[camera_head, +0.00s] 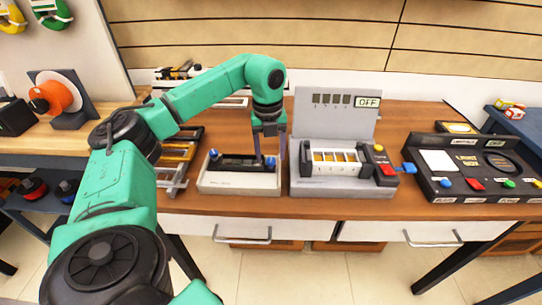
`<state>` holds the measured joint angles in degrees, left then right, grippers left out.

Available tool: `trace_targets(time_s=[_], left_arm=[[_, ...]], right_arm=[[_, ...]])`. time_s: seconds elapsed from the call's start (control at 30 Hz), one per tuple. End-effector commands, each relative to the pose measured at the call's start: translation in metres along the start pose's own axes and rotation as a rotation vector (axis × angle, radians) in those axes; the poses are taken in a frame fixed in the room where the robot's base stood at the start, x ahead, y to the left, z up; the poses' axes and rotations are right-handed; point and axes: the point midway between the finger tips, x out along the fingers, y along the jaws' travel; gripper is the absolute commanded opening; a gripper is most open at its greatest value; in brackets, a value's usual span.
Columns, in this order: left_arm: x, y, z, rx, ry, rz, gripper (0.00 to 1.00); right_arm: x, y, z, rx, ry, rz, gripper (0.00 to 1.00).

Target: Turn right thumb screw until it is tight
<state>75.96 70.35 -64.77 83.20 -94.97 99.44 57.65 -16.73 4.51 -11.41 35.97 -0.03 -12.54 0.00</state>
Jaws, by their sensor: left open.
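A low white fixture (238,186) stands on the wooden table, with a black bar along its top. A blue thumb screw (213,153) is at its left end. The right thumb screw (271,162), also blue, is at its right end. My left gripper (270,157) points straight down over that right end. Its two fingers are apart, one on either side of the right thumb screw in the picture. I cannot tell whether they touch it. My right gripper is not in view.
A grey device (330,188) with an OFF sign stands close to the right of the fixture. A black control panel (480,190) with coloured buttons is farther right. A metal rack (175,178) stands close on the left. An orange spool (60,95) is at the far left.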

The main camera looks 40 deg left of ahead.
Motion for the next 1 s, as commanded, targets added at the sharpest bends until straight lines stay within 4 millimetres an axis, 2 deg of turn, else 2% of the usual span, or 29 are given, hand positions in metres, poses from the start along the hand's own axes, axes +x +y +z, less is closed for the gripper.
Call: trace_targets(time_s=[0.1,0.33,0.5,1.0], left_arm=[[0.009,0.000,0.000,0.000,0.001,0.000,0.63],[0.010,0.000,0.000,0.001,0.000,-0.001,0.63],[0.010,0.000,0.000,0.001,0.000,-0.001,0.00],[0.008,-0.001,0.000,0.082,0.004,-0.002,0.00]], right_arm=[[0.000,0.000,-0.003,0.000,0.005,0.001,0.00],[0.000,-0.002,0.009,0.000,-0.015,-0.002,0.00],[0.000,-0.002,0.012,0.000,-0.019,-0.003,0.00],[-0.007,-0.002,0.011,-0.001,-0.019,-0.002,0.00]])
